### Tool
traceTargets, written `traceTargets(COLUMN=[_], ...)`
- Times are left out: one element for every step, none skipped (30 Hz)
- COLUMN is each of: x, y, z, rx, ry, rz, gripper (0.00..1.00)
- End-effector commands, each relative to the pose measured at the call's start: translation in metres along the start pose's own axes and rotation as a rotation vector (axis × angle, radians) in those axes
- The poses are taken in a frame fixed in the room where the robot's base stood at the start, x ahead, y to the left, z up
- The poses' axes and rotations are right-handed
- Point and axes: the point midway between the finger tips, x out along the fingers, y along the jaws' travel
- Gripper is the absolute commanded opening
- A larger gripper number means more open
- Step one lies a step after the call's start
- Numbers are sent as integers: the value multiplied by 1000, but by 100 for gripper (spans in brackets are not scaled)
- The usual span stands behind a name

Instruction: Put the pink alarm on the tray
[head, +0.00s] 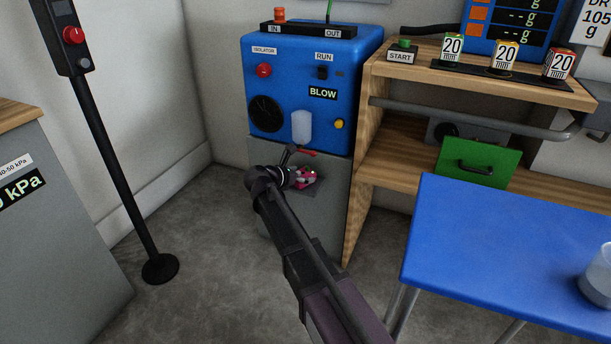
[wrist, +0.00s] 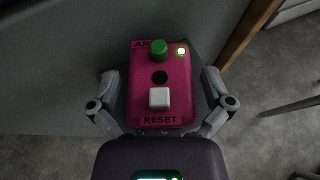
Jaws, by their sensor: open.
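In the head view the pink alarm (head: 306,180) shows partly, low at the front of the grey cabinet, at a small grey ledge. My gripper (head: 298,166) is in front of it and hides part of it. In the wrist view my gripper (wrist: 160,78) is open, with one finger on each side of the alarm and gaps visible. I cannot clearly identify a tray.
A blue machine (head: 292,50) sits on the grey cabinet (head: 330,215) above my gripper. A wooden bench (head: 365,160) stands close on the right. A blue table (head: 500,250) with a clear beaker (head: 598,278) is at right. A black post (head: 118,165) stands left; floor between is clear.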

Motion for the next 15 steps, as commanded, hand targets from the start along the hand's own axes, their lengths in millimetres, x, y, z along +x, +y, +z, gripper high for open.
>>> traceTargets(x=[-1,-1,-3,-6,-9,-14,-17,-21,-26,-30,-35,-42,-47,-52,-58], y=[0,0,0,0,0,0,0,0,-1,-1,0,0,0,-1,0], z=[2,3,3,3,3,3,4,4,4,4,4,4,5,5,5], rx=[0,0,0,0,-1,-1,0,0,0,-1,-1,-1,-2,-1,-2], ry=[0,0,0,0,0,0,0,0,0,0,0,0,0,0,0], rz=[0,0,1,1,2,2,2,1,1,1,2,3,3,2,2], gripper=[100,100,100,100,100,100,100,100,100,100,100,100,100,100,100])
